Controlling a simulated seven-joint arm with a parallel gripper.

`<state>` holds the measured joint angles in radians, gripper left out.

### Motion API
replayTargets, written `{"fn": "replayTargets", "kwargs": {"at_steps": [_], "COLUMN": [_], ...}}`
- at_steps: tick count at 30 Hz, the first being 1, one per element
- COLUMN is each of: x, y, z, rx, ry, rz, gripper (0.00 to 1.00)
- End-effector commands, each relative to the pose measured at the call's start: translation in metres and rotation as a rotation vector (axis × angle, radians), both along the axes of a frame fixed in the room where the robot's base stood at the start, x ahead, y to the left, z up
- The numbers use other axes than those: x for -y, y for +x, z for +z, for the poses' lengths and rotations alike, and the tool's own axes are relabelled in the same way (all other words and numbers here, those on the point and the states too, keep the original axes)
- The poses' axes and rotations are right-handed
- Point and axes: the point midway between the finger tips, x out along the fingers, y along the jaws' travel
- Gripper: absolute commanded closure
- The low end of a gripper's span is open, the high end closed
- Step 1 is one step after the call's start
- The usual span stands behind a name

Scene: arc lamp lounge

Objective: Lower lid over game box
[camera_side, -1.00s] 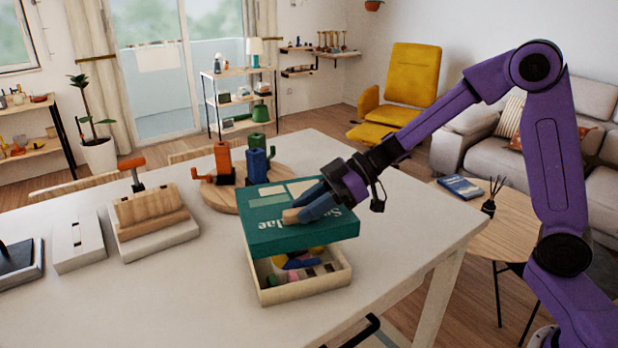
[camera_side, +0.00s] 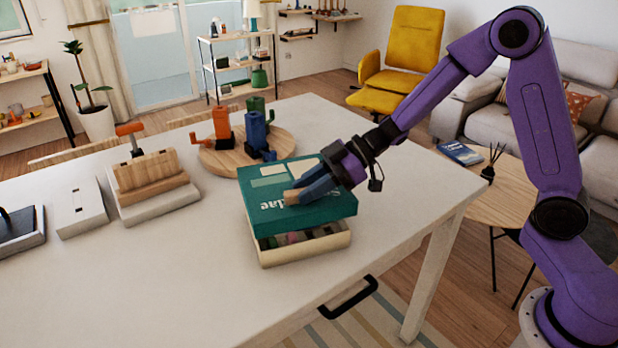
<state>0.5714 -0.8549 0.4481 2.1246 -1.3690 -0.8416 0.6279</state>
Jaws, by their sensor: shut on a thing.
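The game box lid (camera_side: 275,214) is teal with pale panels and white lettering. It hangs low over the cream game box (camera_side: 310,249), roughly lined up with it. A narrow gap at the front still shows some of the contents; the rest of the inside is hidden under the lid. My gripper (camera_side: 296,195) reaches in from the right over the lid's top and is shut on the lid. A small tan piece shows at its blue fingertips; I cannot tell whether it is a knob of the lid.
A wooden block on a pale base (camera_side: 160,206), a white box (camera_side: 80,208) and a dark tray (camera_side: 22,238) are at the left. The table front is clear.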

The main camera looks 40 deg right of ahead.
Motion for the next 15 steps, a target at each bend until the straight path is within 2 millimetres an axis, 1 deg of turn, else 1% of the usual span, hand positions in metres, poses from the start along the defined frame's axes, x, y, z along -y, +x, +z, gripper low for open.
{"fn": "replayTargets", "kwargs": {"at_steps": [6,15], "x": [0.000,0.000], "y": [0.000,0.000], "z": [-0.018,-0.030], "rx": [-0.001,0.001], "ry": [0.001,0.001], "rz": [0.002,0.002], "gripper": [1.00,1.00]}}
